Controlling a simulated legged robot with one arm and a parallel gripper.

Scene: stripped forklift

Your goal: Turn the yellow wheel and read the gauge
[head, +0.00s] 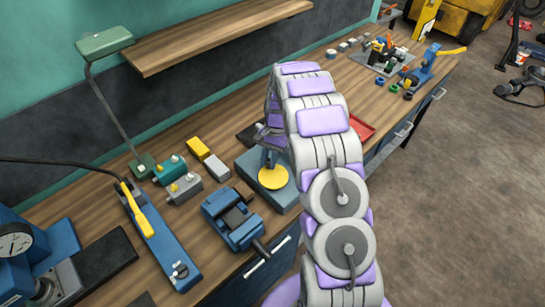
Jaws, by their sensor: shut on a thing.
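The yellow wheel (272,179) is a round yellow disc at a blue-grey block (285,198) on the workbench. My gripper (268,140) is at the top of the wheel's fixture, just above the visible yellow disc. It is shut on the wheel's fixture, but my arm and the small size hide the exact contact. A round white gauge (14,240) with a dark pointer sits on a blue machine at the left edge. Its reading is too small to tell. My purple and grey arm covers the area right of the wheel.
A blue vise (234,219) stands in front of the block. Small grey and teal boxes (180,180), a yellow-handled blue tool (145,222) and a lamp (105,42) are to the left. A red tray (363,128) lies behind my arm.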

